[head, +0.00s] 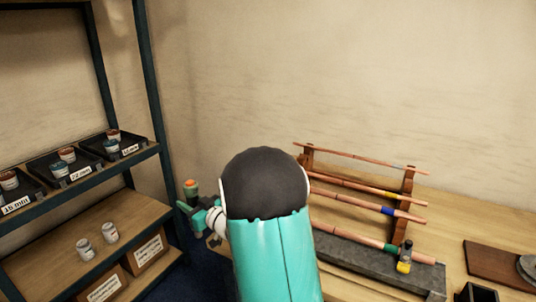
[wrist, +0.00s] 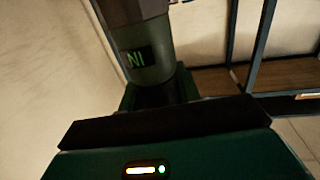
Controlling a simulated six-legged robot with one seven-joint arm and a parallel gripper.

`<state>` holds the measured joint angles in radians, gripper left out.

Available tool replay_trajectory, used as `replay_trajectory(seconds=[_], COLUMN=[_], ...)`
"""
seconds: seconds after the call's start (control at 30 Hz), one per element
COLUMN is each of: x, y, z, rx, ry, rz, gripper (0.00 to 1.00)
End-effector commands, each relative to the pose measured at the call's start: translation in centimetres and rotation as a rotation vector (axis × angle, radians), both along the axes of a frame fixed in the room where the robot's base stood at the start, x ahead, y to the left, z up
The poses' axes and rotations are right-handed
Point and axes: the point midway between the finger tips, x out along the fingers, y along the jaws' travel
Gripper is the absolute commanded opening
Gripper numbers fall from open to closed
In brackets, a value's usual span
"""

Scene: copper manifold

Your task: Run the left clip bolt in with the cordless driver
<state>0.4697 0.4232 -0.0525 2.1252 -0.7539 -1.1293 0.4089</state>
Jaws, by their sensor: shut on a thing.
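My gripper (head: 203,213) is shut on the cordless driver, left of my teal arm and near the left end of the bench. The driver (head: 191,187) shows there as a small green body with an orange end. In the wrist view the driver (wrist: 148,62) fills much of the picture: a dark green barrel with a lit green display, above a wide green block with a light bar. The copper manifold (head: 370,186) stands on the bench, partly hidden by my arm. I cannot make out the left clip or its bolt.
A grey slab (head: 375,268) lies along the manifold's front, with a yellow-and-black item (head: 404,259) on it. A brown board (head: 497,262) lies at right. A dark metal shelf (head: 150,157) with labelled trays stands at left. The wall (head: 350,70) is close behind.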

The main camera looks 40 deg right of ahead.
Motion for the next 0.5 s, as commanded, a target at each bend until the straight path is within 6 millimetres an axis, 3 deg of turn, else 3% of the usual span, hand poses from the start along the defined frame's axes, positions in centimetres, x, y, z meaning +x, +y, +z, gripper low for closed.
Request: replay_trajectory(seconds=[0.03,0.2,0.4,0.5], x=[-0.9,-4.6,-10.2,-12.7], y=[-2.3,-8.1,-14.1,-16.2], z=[2.0,7.1,12.1,13.9], rx=[-0.007,-0.008,-0.006,-0.004], ry=[-0.008,-0.006,-0.004,-0.004], rz=[-0.003,0.009,-0.015,-0.037], gripper=[0.06,0.06,0.06,0.06])
